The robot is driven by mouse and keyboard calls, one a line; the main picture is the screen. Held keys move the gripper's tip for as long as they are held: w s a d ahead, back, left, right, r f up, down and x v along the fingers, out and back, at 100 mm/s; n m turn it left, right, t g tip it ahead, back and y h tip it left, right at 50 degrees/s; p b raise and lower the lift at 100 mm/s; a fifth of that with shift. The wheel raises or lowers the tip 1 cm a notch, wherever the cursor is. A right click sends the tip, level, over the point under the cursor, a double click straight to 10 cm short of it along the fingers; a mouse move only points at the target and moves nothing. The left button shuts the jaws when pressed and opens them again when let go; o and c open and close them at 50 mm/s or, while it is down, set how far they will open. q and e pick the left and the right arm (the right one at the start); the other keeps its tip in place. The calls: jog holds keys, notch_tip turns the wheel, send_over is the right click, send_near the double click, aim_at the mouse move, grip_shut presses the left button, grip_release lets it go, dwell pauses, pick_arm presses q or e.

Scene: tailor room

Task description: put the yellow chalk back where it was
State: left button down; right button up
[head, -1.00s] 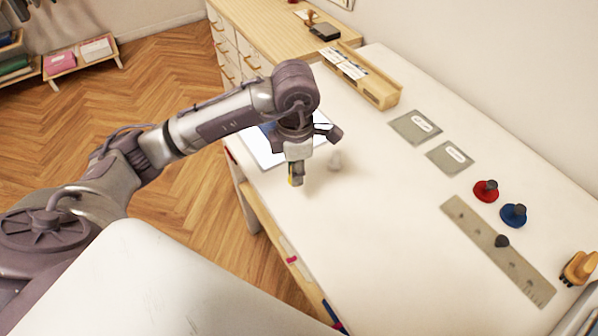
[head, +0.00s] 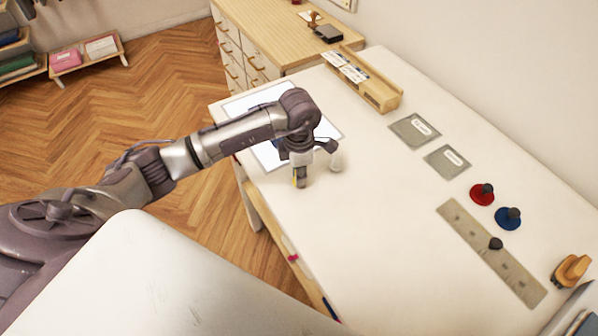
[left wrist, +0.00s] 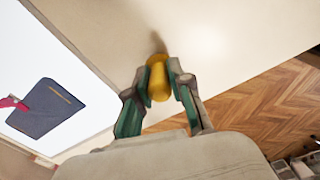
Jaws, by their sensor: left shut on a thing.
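My left gripper (head: 300,183) is shut on the yellow chalk and points down over the white table, near its left edge. In the left wrist view the yellow chalk (left wrist: 158,80) is a short rounded piece between the green-lined fingers of the gripper (left wrist: 159,72). A shadow falls on the table close to the chalk's far end; I cannot tell whether it touches the table. My right gripper is not in view.
A white-and-blue sheet (head: 268,154) lies behind the gripper. A wooden tray (head: 384,102), two grey labelled squares, red and blue knobs (head: 482,193) and a ruler-like strip (head: 462,228) lie farther right. The front middle is clear.

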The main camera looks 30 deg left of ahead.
pick_arm(q)
jog(key=shift+f, duration=0.2)
jog(key=c, duration=1.3)
grip_release()
jog(key=shift+r, duration=0.1)
jog(key=shift+o, duration=1.3)
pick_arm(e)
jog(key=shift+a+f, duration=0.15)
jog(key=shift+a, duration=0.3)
pick_arm(q)
jog(key=shift+r, duration=0.15)
notch_tip(320, 180, up, 11)
jog(key=b, duration=0.3)
jog(key=shift+r, duration=0.5)
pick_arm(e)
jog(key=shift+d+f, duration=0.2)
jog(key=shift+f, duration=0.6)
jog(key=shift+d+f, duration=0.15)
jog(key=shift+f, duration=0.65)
